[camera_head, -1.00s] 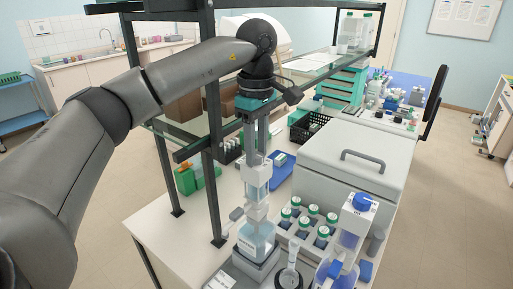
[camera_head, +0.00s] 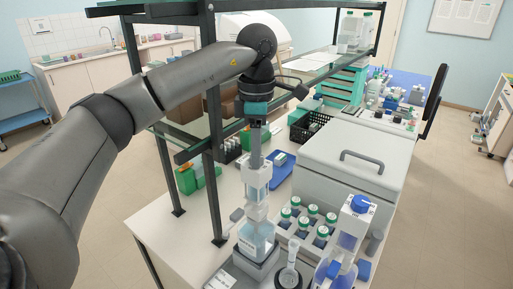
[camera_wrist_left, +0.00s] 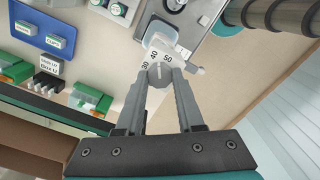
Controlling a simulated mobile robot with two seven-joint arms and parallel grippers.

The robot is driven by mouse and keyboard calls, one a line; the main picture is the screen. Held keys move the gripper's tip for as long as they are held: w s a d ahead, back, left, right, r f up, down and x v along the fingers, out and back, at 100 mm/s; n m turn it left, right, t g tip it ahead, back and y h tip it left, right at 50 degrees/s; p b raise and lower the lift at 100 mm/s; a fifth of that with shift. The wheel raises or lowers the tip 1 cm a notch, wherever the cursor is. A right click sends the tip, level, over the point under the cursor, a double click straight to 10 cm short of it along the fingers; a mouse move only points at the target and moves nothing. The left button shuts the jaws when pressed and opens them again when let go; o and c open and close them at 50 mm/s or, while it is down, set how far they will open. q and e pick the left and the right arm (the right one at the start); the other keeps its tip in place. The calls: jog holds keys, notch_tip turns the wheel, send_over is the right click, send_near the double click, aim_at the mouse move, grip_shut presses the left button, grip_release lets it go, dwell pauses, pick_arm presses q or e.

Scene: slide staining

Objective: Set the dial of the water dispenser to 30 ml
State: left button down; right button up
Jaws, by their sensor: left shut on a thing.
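The water dispenser (camera_head: 257,198) stands upright on the near part of the bench, a clear column on a bottle of pale blue water (camera_head: 256,240). My left gripper (camera_head: 255,165) points straight down onto its top. In the left wrist view my left gripper (camera_wrist_left: 160,76) is shut on the small grey dial (camera_wrist_left: 159,74), one finger on each side. A white scale plate (camera_wrist_left: 166,52) beyond the dial shows 30, 40 and 50. Which number the dial points at is too small to tell. My right gripper is not in view.
A rack of green-capped bottles (camera_head: 308,222) and a blue-topped dispenser (camera_head: 361,205) stand to the right. A dark shelf post (camera_head: 212,150) rises close on the left. A large grey box (camera_head: 350,160) stands behind the bottles.

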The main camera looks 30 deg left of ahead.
pick_arm(q)
jog(key=n+p, duration=0.1)
jog(key=n, duration=0.4)
jog(key=shift+n, duration=0.3)
jog(key=n, duration=0.5)
jog(key=shift+p, duration=0.3)
jog(key=shift+n, duration=0.4)
jog(key=c, duration=0.5)
grip_release()
notch_tip(320, 180, up, 6)
jog(key=shift+r, duration=0.1)
notch_tip(320, 180, up, 9)
jog(key=p, duration=0.2)
jog(key=shift+p, duration=0.3)
